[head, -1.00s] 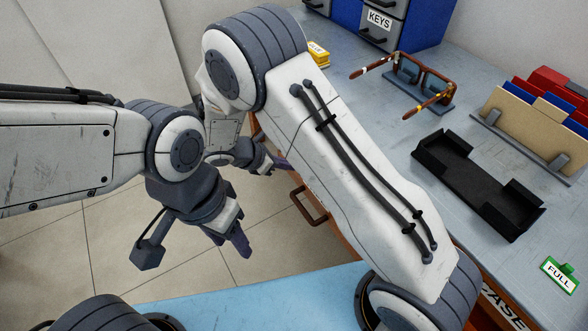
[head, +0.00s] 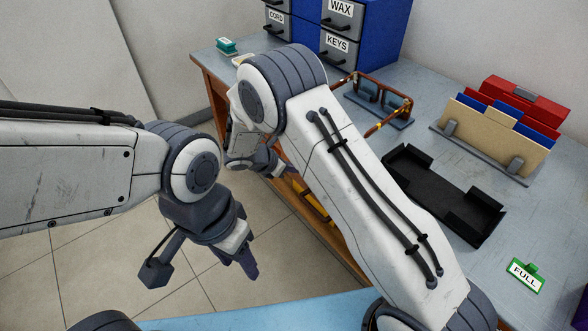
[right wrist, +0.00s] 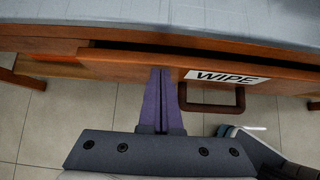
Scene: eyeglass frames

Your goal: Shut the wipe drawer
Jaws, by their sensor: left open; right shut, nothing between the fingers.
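The wipe drawer (right wrist: 125,67) has a wooden front with a white WIPE label (right wrist: 227,77) and a dark handle (right wrist: 215,107) in the right wrist view. A dark gap shows along its top edge, so it stands slightly open. My right gripper (right wrist: 161,72) is shut and empty, its purple fingertips at the drawer front, left of the handle. I cannot tell whether they touch it. In the head view my right gripper (head: 290,170) is largely hidden beside the desk. My left gripper (head: 248,263) is open, hanging over the floor, away from the desk.
On the desk are brown eyeglasses (head: 373,103) on a stand, a black tray (head: 440,195), a file rack (head: 490,130), a green FULL sign (head: 525,274) and blue drawer cabinets (head: 380,35). My right arm hides part of the desk's front edge. Floor on the left is clear.

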